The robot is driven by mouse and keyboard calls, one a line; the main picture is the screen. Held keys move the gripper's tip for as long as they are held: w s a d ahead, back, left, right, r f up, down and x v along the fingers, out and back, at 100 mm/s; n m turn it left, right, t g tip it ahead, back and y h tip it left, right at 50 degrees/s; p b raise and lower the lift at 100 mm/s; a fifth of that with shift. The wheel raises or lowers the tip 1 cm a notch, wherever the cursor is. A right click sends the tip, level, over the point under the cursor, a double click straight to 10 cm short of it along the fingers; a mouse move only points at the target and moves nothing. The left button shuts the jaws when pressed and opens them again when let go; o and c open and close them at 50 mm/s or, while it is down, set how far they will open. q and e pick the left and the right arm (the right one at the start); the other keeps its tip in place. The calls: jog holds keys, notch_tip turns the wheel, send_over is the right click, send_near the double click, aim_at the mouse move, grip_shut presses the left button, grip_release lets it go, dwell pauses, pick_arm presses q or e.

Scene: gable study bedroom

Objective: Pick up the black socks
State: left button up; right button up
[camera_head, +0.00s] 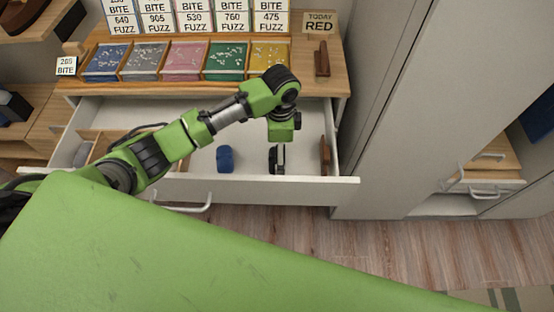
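My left arm reaches in from the left over an open white drawer (250,190). My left gripper (278,158) points down into the drawer's right part. A black shape shows at its fingertips; I cannot tell how much of it is finger and how much is the black socks. Whether the fingers are open or shut is too small to tell. A dark blue rolled bundle (225,158) lies in the drawer to the left of the gripper. My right gripper is not in view.
A brown item (325,156) stands by the drawer's right wall. A grey item (82,154) and wooden dividers are at the left. Above is a wooden top with coloured trays (225,60) and a "TODAY RED" sign (320,22). A tall white cabinet (385,150) stands right.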

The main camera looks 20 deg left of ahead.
aim_at(272, 153)
pick_arm(q)
jog(key=f, duration=0.4)
jog(key=shift+w+a+f, duration=0.1)
jog(key=shift+w+f, duration=0.15)
jog(key=shift+w, duration=0.05)
jog(key=shift+f, duration=0.25)
jog(key=shift+c, duration=0.4)
jog(key=c, duration=1.1)
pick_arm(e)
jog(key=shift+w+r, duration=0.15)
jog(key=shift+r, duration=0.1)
